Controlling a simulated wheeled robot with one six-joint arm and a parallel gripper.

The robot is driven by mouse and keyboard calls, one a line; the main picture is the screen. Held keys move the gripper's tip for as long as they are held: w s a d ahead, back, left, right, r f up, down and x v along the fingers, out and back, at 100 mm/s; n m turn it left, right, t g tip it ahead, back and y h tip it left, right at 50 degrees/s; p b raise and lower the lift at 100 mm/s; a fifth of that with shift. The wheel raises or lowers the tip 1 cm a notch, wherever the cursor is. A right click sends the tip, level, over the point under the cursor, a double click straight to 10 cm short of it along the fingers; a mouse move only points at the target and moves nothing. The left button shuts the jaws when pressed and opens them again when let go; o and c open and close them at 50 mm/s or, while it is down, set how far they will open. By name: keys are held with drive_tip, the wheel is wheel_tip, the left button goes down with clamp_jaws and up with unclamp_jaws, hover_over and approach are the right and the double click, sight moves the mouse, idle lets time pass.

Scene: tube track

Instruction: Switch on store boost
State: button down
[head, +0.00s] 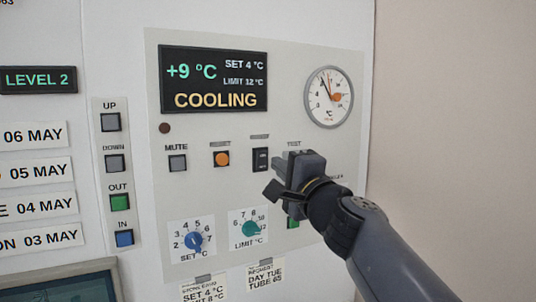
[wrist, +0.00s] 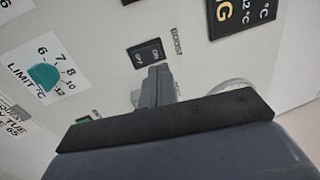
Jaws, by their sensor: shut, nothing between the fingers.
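The boost switch (head: 261,160) is a small black rocker on the pale control panel, under the display. In the wrist view the rocker (wrist: 146,52) shows ON and OFF marks, with the word BOOST beside it. Which side is pressed in, I cannot tell. My gripper (head: 283,163) is shut and empty, just right of the rocker in the head view. In the wrist view its closed fingertips (wrist: 158,70) lie close to the rocker's edge. Whether they touch it is unclear.
The display (head: 213,80) reads +9 °C and COOLING. A mute button (head: 177,162), an orange button (head: 222,159), a blue set knob (head: 194,241) and a teal limit knob (head: 250,229) are nearby. A round gauge (head: 328,97) sits upper right. My gripper partly covers a green button (head: 293,223).

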sight(264, 152)
drive_tip(key=shift+p+x, duration=0.6)
drive_tip(key=shift+x, duration=1.85)
drive_tip(key=p, duration=0.1)
drive_tip(key=r+p, duration=0.1)
drive_tip(key=p, duration=0.1)
drive_tip(key=shift+w+a+g, duration=0.1)
drive_tip(key=shift+w+g, duration=0.1)
drive_tip(key=shift+g, duration=0.1)
drive_tip(key=shift+f, duration=0.35)
